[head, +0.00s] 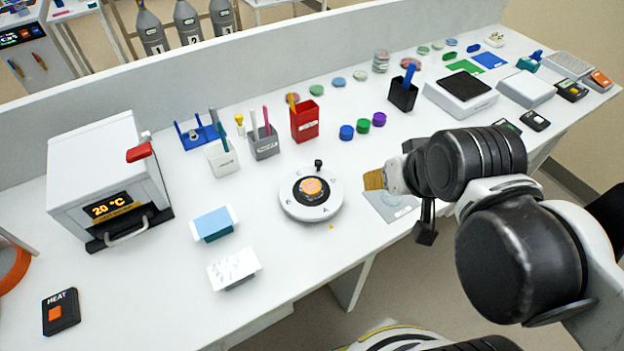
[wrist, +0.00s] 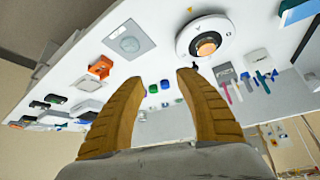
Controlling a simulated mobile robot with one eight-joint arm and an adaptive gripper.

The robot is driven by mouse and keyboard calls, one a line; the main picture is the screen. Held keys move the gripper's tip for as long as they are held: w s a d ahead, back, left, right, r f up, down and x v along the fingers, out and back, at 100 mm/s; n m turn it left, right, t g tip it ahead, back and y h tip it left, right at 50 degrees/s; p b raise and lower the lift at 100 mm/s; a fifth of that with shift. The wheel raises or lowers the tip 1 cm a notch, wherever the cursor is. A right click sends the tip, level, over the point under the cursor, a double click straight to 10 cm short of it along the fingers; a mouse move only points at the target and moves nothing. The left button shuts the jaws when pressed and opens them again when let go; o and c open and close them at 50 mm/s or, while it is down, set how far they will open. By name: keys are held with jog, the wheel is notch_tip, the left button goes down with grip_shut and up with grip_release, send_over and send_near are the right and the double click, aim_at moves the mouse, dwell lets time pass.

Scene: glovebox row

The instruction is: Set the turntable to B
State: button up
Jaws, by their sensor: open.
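The turntable (head: 296,208) is a white disc with a black centre and an orange middle, in the middle of the white bench in the head view. A black peg (head: 318,163) stands at its far rim. The letter A shows on its near side, close to a small yellow mark (head: 331,226) on the bench.
A grey mat (head: 392,213) lies under and near my gripper. Behind the turntable stand a red pen holder (head: 304,124) and a grey one (head: 264,147). A blue sponge-like block (head: 214,224) and a white block (head: 234,269) lie left. The bench front by the turntable is clear.

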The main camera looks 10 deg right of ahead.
jog(key=w+a+r+m+g, duration=0.1)
jog(key=w+a+r+g, duration=0.15)
jog(key=w, duration=0.25)
jog(key=m+g+p, duration=0.2)
jog(key=m+g, duration=0.1)
jog(key=g, duration=0.2)
send_over(319, 161)
notch_tip(319, 161, down, 5)
jog(key=shift+a+f+t, duration=0.1)
jog(key=shift+f+t, duration=0.15)
jog(key=shift+f, duration=0.1)
notch_tip(319, 161, down, 10)
jog(key=b, duration=0.3)
jog(key=shift+b, duration=0.4)
grip_shut()
